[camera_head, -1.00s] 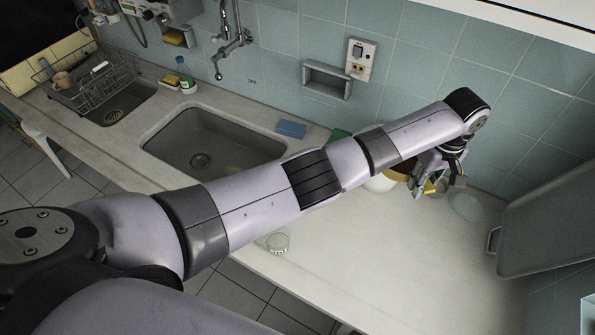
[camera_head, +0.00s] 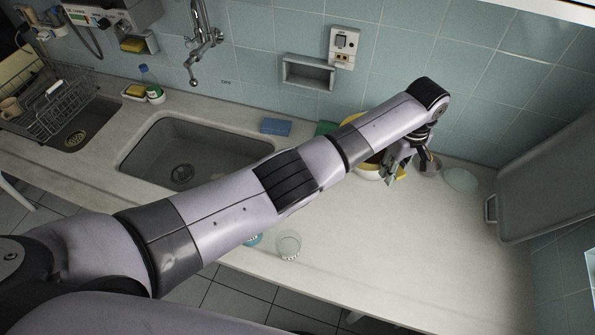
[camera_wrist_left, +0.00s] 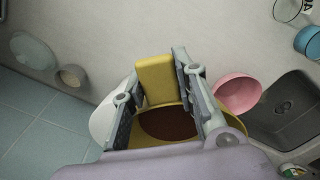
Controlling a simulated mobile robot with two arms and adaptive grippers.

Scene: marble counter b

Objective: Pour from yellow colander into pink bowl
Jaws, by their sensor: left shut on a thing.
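My left gripper (camera_head: 405,165) is at the right part of the counter, shut on the yellow handle of the yellow colander (camera_head: 366,167). In the left wrist view, the gripper (camera_wrist_left: 163,98) has its fingers on both sides of the handle. The colander (camera_wrist_left: 148,137) is partly hidden by the gripper and wrist, and its inside looks brown. The pink bowl (camera_wrist_left: 237,92) is in the left wrist view, to the right of the gripper and beside the sink. My arm hides it in the head view. My right gripper is not in view.
A white rounded thing (camera_wrist_left: 104,122) is beside the colander. A clear glass (camera_head: 288,245) is near the counter's front edge. The sink (camera_head: 190,152) is left. A grey tray (camera_head: 548,190) leans at the right. A round glass piece (camera_head: 461,180) is near the wall.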

